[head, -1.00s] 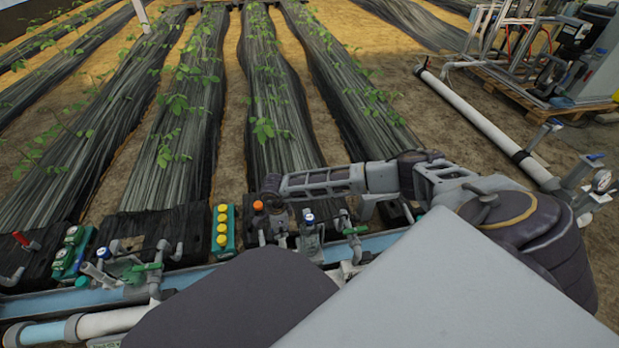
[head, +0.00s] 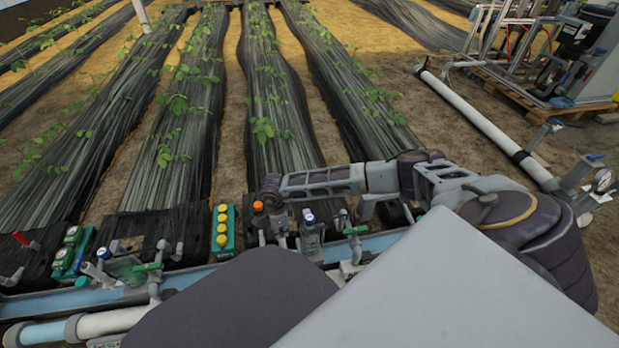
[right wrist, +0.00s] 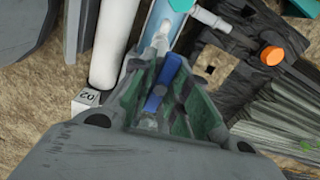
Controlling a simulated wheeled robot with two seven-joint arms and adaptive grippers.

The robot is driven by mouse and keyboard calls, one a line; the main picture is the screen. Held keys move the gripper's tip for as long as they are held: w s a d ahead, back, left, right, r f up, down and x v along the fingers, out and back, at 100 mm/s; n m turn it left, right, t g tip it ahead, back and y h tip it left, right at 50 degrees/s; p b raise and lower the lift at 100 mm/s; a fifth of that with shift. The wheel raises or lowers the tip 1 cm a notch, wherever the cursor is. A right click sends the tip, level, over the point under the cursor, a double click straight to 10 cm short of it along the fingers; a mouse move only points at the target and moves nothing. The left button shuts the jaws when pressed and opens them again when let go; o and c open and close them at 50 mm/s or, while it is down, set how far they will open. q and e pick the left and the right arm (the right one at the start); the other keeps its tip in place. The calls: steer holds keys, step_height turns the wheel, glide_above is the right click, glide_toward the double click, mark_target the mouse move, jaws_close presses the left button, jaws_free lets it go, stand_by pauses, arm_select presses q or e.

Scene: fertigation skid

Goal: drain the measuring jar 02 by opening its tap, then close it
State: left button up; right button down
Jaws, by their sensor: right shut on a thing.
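My right gripper (right wrist: 164,80) is shut on a blue tap handle (right wrist: 156,92) in the right wrist view. The handle lies lengthwise between the green-lined fingers. My left gripper is not in view.
An orange-capped fitting (head: 258,207) stands close left of the gripper. Further left is a green block with yellow caps (head: 222,232). A light-blue channel (head: 195,278) and a white pipe (right wrist: 107,45) run beside the taps. Black-covered plant rows (head: 275,120) lie behind.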

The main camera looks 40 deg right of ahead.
steer(key=m+p, duration=0.3)
steer(key=m, duration=0.2)
steer(key=m+p, duration=0.1)
steer(key=m, duration=0.1)
steer(key=shift+m+p, duration=0.3)
steer(key=m+p, duration=0.1)
steer(key=m, duration=0.2)
steer(key=shift+p, duration=0.35)
steer(key=shift+m+p, duration=0.5)
steer(key=shift+m, duration=0.3)
steer(key=shift+m+p, duration=0.45)
steer(key=shift+m, duration=0.35)
steer(key=shift+m+p, duration=0.55)
steer(key=shift+m, duration=0.35)
steer(key=shift+m+p, duration=0.3)
steer(key=shift+m, duration=0.2)
steer(key=shift+m+p, duration=0.65)
steer(key=shift+m, duration=0.75)
steer(key=c, duration=1.4)
jaws_free()
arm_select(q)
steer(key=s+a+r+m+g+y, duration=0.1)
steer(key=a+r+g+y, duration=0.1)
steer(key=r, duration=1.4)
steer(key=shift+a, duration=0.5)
arm_select(e)
steer(key=shift+o, duration=0.2)
